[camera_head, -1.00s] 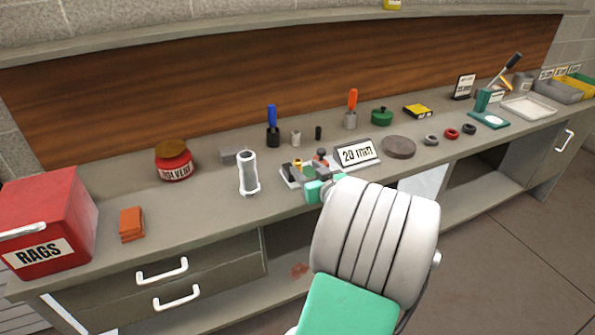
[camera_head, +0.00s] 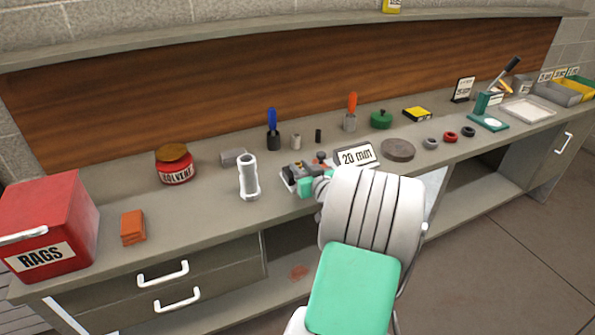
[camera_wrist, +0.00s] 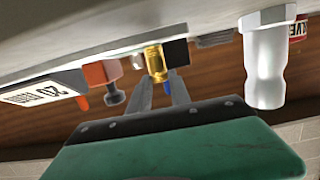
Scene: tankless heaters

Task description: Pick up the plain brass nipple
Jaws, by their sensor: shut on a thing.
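In the wrist view, which looks upside down, a small brass nipple (camera_wrist: 155,62) with ridged bands sits between the fingertips of my gripper (camera_wrist: 160,79). The gripper is shut on it. In the head view my gripper (camera_head: 301,172) is low over the small tray (camera_head: 287,181) left of the "20 mm" sign, and it hides much of the tray. The nipple cannot be made out there. Whether it still touches the tray is unclear.
A white pipe-like stand (camera_head: 248,178) is just left of the tray. The "20 mm" sign (camera_head: 358,155) is close on the right. A red-orange fitting (camera_wrist: 101,73) and a dark block (camera_wrist: 176,52) flank the nipple. Bench room is clear near the orange cloths (camera_head: 133,228).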

